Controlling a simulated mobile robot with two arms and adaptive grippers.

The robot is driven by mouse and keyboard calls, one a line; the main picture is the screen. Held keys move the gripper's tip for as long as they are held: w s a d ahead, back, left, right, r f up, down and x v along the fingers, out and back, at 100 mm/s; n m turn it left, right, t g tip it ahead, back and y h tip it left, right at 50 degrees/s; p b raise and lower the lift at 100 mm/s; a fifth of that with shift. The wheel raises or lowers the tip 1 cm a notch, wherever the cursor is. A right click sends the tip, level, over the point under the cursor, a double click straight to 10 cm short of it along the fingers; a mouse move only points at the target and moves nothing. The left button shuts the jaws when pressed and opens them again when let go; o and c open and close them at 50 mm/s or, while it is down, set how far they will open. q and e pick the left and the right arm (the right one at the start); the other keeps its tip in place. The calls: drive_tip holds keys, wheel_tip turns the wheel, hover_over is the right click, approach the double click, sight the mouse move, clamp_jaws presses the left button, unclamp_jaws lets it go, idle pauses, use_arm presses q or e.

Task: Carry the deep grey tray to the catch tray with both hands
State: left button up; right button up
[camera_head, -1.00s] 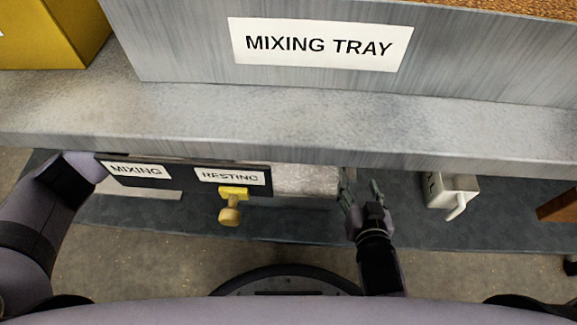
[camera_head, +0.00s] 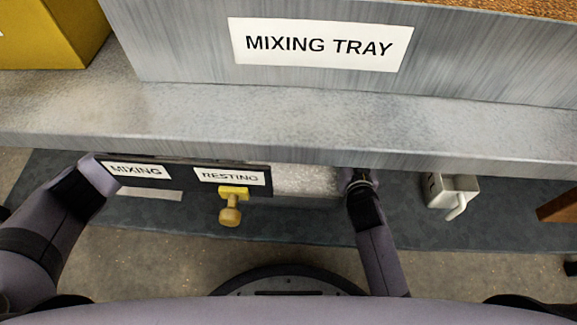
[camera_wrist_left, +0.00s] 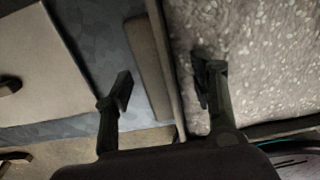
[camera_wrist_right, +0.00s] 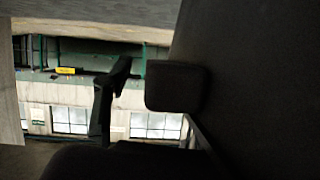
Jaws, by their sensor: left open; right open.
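A deep grey tray (camera_head: 180,50) with a MIXING TRAY label stands on the bench in the head view, brown grain at its top right corner. I cannot make out a catch tray. My left arm ends below the bench at the left, its fingers hidden in the head view. In the left wrist view the left gripper (camera_wrist_left: 163,72) is open. One finger lies over a speckled grey surface (camera_wrist_left: 255,60), the other beyond its dark edge. My right arm reaches under the bench edge, fingers hidden there. In the right wrist view the right gripper (camera_wrist_right: 138,82) is open beside a dark face.
The bench edge (camera_head: 300,142) overhangs both hands. A yellow box (camera_head: 45,35) stands on the bench at the left.

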use_arm(q)
drive_tip(key=shift+c, duration=0.2)
use_arm(e)
drive_tip(key=shift+c, duration=0.2)
use_arm(q)
clamp_jaws()
use_arm(e)
clamp_jaws()
use_arm(q)
drive_tip(key=shift+w+r, duration=0.15)
drive_tip(key=shift+r, duration=0.05)
use_arm(e)
drive_tip(key=shift+w+r, duration=0.15)
drive_tip(key=shift+r, duration=0.2)
